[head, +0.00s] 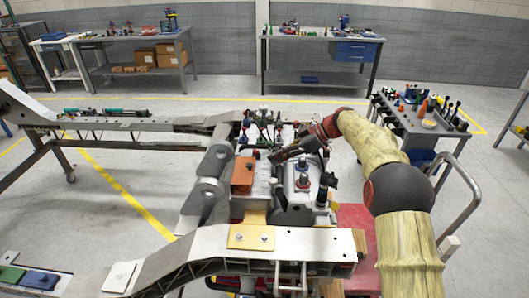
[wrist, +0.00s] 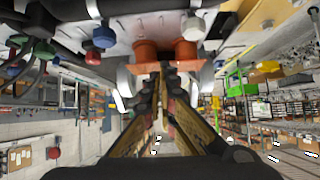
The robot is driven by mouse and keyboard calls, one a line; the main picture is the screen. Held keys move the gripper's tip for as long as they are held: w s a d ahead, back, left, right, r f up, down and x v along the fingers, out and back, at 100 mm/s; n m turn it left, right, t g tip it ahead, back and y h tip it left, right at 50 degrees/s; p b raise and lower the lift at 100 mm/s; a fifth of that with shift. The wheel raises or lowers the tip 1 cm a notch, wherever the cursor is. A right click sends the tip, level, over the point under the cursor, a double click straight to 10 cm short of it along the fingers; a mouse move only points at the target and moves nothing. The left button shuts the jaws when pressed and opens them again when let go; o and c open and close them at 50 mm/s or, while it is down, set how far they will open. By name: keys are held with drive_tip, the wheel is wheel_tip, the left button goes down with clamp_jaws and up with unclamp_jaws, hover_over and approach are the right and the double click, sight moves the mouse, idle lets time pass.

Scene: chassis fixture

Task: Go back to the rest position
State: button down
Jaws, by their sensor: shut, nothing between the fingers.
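My arm reaches in from the right in the head view, covered in a yellowish sleeve with dark joints. My gripper (head: 280,156) is over the middle of the chassis fixture, pointing left, above the grey housing and near the orange-brown block (head: 243,175). In the wrist view, the fingers of my gripper (wrist: 163,78) come together at the tips with nothing between them. Two orange cylindrical parts (wrist: 187,52) show right beyond the tips; I cannot tell whether the tips touch them. The grey chassis frame (head: 200,250) runs across the front and left.
A grey housing (head: 297,205) with upright fittings stands below my gripper. A blue knob (wrist: 104,38) is left of the fingers in the wrist view. A tool cart (head: 425,135) stands at right. Workbenches (head: 320,80) line the back wall, with open floor before them.

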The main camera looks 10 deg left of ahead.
drive_tip(key=shift+w+d+f, duration=0.1)
drive_tip(key=shift+d+f, duration=0.2)
drive_tip(key=shift+d, duration=0.5)
drive_tip(key=shift+d+f, duration=0.25)
drive_tip(key=shift+d, duration=0.55)
drive_tip(key=s+d+r+m+t+h, duration=0.25)
drive_tip(key=s+d+r+m, duration=0.35)
drive_tip(key=s, duration=0.5)
drive_tip(key=s+d+r+m+t+h, duration=0.1)
drive_tip(key=s+d+r+m+h, duration=0.25)
drive_tip(key=s+d+r, duration=0.6)
drive_tip(key=s+d+f+m+t+h, duration=0.1)
drive_tip(key=s+d+f+m+h, duration=0.1)
drive_tip(key=s, duration=1.1)
drive_tip(key=s+d+f+m+t+h, duration=0.2)
drive_tip(key=s+d+f+m, duration=0.3)
drive_tip(key=s, duration=0.8)
drive_tip(key=shift+d+f+m+h, duration=0.2)
drive_tip(key=shift+d+m+h, duration=0.1)
drive_tip(key=shift+d+m, duration=0.75)
drive_tip(key=shift+w, duration=0.1)
